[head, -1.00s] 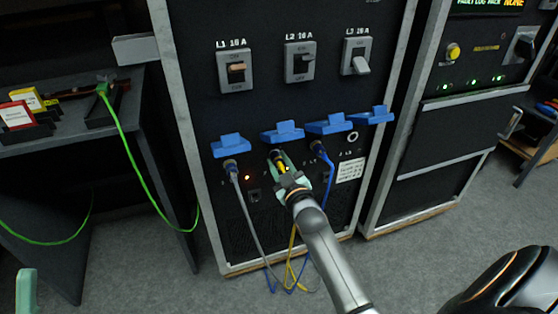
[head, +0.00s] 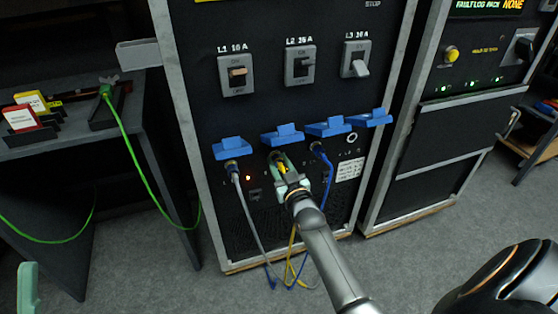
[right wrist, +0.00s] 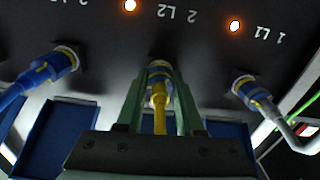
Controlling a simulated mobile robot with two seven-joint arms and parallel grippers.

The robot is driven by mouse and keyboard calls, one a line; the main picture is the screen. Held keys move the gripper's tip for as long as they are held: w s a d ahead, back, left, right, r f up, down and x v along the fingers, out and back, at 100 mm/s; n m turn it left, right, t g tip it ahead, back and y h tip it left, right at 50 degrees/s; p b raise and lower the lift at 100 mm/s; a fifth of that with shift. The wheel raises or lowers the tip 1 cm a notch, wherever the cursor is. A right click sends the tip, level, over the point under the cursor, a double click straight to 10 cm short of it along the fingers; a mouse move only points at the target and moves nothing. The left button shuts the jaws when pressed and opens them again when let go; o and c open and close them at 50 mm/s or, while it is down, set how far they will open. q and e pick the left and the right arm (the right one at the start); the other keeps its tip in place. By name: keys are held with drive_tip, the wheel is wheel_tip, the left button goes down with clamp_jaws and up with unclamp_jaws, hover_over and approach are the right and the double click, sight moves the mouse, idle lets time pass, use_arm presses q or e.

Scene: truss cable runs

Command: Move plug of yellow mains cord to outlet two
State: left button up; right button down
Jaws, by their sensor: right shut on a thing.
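The yellow plug (right wrist: 159,97) is between the green fingers of my right gripper (right wrist: 160,100), which is shut on it. In the right wrist view, which is upside down, the plug points into the round socket (right wrist: 159,66) at the label 2 L2 and appears seated in it. In the head view my right gripper (head: 284,174) is at the panel under the second blue flap (head: 283,134), and hides most of the plug. The yellow cord (head: 291,258) hangs below. One fingertip of my left gripper (head: 27,288) shows at the lower left edge.
A grey-cord plug (head: 232,168) is in the outlet to the left and a blue-cord plug (head: 318,149) in the one to the right. Lit orange lamps (right wrist: 235,26) and (right wrist: 130,5) show beside the labels. A green cord (head: 137,163) hangs from the side table.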

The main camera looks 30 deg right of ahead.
drive_tip(key=shift+w+r, duration=0.15)
drive_tip(key=shift+r, duration=0.15)
drive_tip(key=shift+m+p, duration=0.3)
drive_tip(key=shift+m, duration=0.2)
drive_tip(key=shift+m+p, duration=0.3)
drive_tip(key=shift+m, duration=0.6)
drive_tip(key=c, duration=0.5)
unclamp_jaws()
drive_tip(key=shift+f, duration=0.15)
drive_tip(key=shift+o, duration=0.2)
drive_tip(key=shift+d+f, duration=0.1)
